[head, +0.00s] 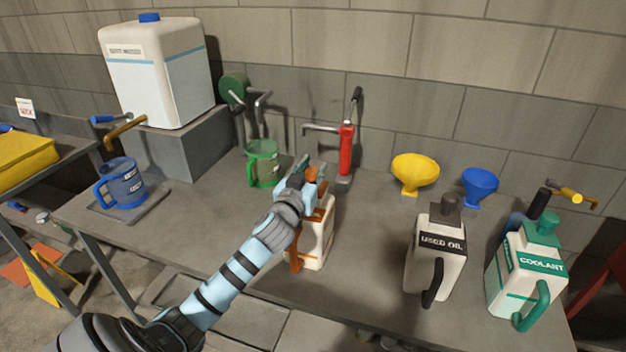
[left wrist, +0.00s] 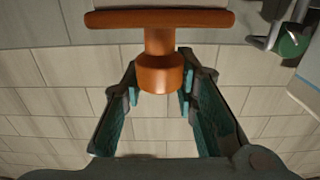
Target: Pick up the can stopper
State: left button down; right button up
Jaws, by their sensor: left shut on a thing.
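A white can (head: 317,236) with an orange handle stands on the bench near the middle of the head view, behind my left arm. Its orange stopper (head: 311,175) is at its top, partly covered by my left gripper (head: 312,168). In the left wrist view the round orange stopper (left wrist: 160,76) sits between the two fingers, which are shut on it. A neck and a wide orange piece adjoin it. I cannot tell whether the stopper is seated in the can or lifted. My right gripper is not in view.
A used oil can (head: 436,262) and a coolant can (head: 522,274) stand to the right. Yellow (head: 415,171) and blue (head: 480,184) funnels, a red pump (head: 346,150) and a green jug (head: 263,165) stand behind. A blue jug (head: 122,186) stands on a tray at left.

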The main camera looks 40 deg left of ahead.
pick_arm(q)
notch_tip(320, 180, up, 20)
jog(key=p, duration=0.3)
jog(key=c, duration=1.9)
grip_release()
grip_shut()
notch_tip(320, 180, up, 5)
jog(key=p, duration=0.5)
